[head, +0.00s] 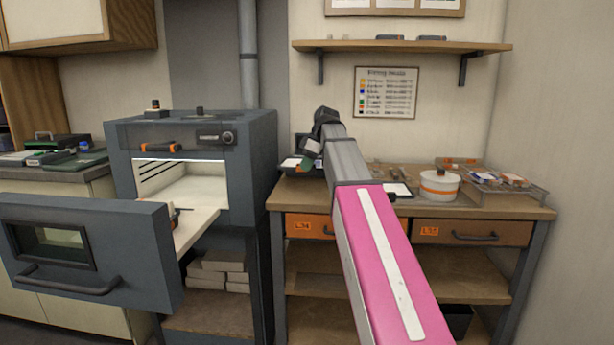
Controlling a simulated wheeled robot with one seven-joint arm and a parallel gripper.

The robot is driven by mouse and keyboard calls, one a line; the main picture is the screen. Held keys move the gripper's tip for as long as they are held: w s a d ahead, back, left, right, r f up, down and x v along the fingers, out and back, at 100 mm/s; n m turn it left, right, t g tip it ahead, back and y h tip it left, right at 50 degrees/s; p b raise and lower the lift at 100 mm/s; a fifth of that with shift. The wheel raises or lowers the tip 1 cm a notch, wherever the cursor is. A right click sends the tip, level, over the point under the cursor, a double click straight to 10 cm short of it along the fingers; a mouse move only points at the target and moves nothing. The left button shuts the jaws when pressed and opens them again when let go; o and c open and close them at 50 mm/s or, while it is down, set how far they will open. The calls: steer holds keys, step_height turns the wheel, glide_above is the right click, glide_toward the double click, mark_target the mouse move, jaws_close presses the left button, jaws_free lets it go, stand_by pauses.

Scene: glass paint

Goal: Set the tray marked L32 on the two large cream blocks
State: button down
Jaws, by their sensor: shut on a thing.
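No label reading L32 can be made out. My gripper (308,162) is small and partly hidden at the end of my arm, low over the left end of the workbench. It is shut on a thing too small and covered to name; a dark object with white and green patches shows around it. Several cream blocks (213,272) are stacked on the shelf under the kiln; I cannot tell whether two large ones are among them. The kiln (255,150) stands open, with a pale interior and a small dark and orange item on its pale ledge (197,225).
The kiln door (150,235) swings out at front left. The workbench (540,211) holds a white round pot (439,187) and a wire rack (540,192) at right. Its drawers carry orange labels seeming to read L34 and L35. A wall shelf (400,46) runs above.

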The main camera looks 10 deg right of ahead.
steer(key=shift+r, duration=2.05)
